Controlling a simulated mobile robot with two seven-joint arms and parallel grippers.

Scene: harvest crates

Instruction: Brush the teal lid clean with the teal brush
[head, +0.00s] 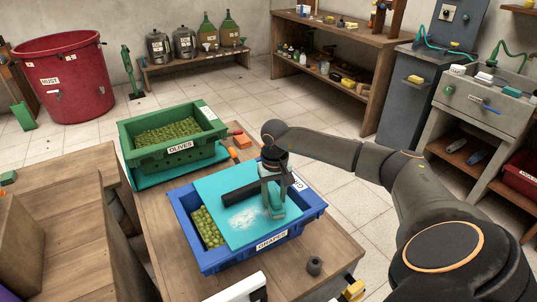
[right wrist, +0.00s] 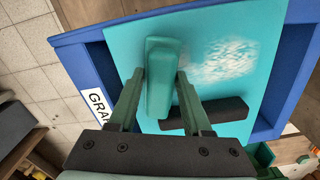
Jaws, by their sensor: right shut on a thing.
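The teal lid (head: 235,232) lies over the blue crate (head: 200,255) labelled GRAPES, leaving part of the green grapes uncovered at left. A patch of white powder (head: 243,217) is on the lid, beside its black bar handle (head: 240,192). My right gripper (head: 274,208) is over the right part of the lid, shut on the teal brush (right wrist: 160,75). In the right wrist view the brush is between the green fingers, to the left of the powder (right wrist: 222,62). Its underside is hidden, so I cannot tell whether it touches the lid. My left gripper is not in view.
A green crate (head: 125,133) of olives stands behind on a teal sheet (head: 150,182). Small orange items (head: 242,141) and a dark cylinder (head: 314,266) are on the table (head: 325,242). A wooden box (head: 20,245) is at left, a red barrel (head: 65,90) at the back.

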